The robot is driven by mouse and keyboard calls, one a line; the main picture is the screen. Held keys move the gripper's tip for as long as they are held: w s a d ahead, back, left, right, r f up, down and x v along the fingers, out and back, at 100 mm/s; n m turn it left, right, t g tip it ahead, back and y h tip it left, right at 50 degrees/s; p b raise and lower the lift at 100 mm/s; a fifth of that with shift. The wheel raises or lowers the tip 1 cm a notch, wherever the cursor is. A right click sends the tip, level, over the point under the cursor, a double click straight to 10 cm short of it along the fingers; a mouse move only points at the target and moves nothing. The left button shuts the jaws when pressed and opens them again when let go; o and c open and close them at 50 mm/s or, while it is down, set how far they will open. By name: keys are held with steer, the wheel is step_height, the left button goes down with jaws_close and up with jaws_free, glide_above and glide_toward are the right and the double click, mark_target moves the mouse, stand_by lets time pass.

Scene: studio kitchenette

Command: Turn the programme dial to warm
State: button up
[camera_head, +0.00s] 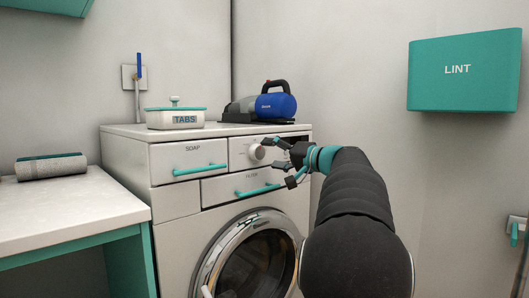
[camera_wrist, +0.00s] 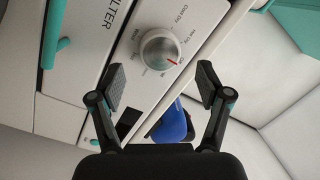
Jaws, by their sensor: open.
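The programme dial (camera_wrist: 160,49) is a round silver-white knob on the washer's white front panel, and it also shows in the head view (camera_head: 258,152). A red pointer mark sits on its lower right side in the wrist view. Small labels ring it, but most are too small to read surely. My gripper (camera_wrist: 161,82) is open, with one finger on each side below the dial in the wrist view, holding nothing. In the head view my gripper (camera_head: 276,154) is just right of the dial; contact cannot be told.
The washer (camera_head: 175,205) has a SOAP drawer (camera_head: 188,160) and a FILTER drawer (camera_head: 240,187) with teal handles. A TABS box (camera_head: 175,117) and a blue handheld vacuum (camera_head: 275,106) stand on top. A teal LINT box (camera_head: 465,70) hangs on the right wall.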

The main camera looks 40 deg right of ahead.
mark_target(261, 152)
steer(key=shift+x, duration=1.75)
steer(key=c, duration=1.2)
